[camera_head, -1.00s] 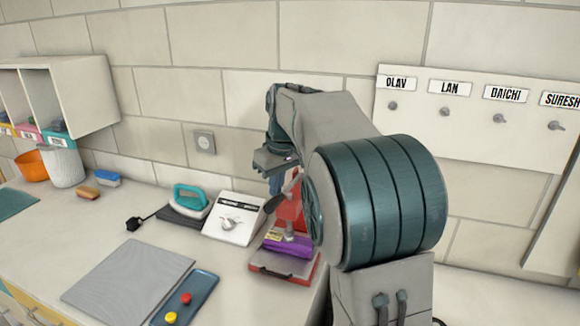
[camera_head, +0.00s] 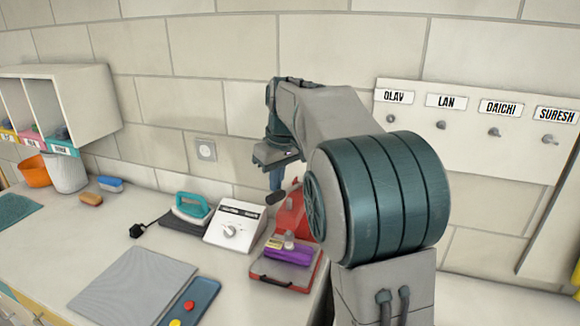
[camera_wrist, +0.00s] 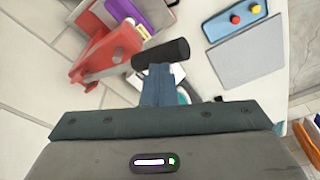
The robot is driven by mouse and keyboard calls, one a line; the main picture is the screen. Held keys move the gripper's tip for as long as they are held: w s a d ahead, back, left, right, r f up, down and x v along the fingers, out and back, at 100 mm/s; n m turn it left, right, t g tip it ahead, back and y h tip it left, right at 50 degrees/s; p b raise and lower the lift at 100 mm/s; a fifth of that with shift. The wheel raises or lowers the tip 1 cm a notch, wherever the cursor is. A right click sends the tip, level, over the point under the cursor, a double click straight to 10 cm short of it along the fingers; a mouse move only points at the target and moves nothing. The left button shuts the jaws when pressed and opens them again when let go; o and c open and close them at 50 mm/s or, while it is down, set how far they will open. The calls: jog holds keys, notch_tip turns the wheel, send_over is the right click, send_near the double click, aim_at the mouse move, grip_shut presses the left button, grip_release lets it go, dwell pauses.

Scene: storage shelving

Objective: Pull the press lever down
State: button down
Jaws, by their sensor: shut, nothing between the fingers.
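The red press (camera_head: 292,217) stands on the counter, partly hidden behind my arm; it also shows in the wrist view (camera_wrist: 105,52). Its lever ends in a dark cylindrical handle (camera_head: 275,198), which lies across the wrist view (camera_wrist: 162,53). A purple item (camera_head: 287,254) lies on the press base (camera_head: 283,273). My gripper (camera_head: 276,183) points down just above the handle. In the wrist view my gripper (camera_wrist: 158,70) is shut and empty, its fingertips at the handle's near edge. I cannot tell whether they touch it.
A white box with a dial (camera_head: 234,226) and a teal iron (camera_head: 191,208) stand left of the press. A grey mat (camera_head: 133,281) and a blue tray (camera_head: 191,303) with red and yellow buttons lie in front. The wall is close behind.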

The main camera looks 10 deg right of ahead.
notch_tip(320, 180, up, 12)
jog(key=p, duration=0.6)
jog(key=shift+f+p, duration=0.15)
jog(key=shift+p, duration=0.25)
jog(key=s+d+f+m+t+b, duration=0.1)
jog(key=s+f+m+b, duration=0.1)
jog(key=s+f, duration=0.8)
jog(key=s+f+m+h+b, duration=0.1)
jog(key=s+f+m+b, duration=0.2)
jog(key=s+f, duration=0.7)
jog(key=s+b, duration=0.1)
jog(key=s, duration=0.7)
jog(key=shift+d+t, duration=0.35)
jog(key=shift+t, duration=0.05)
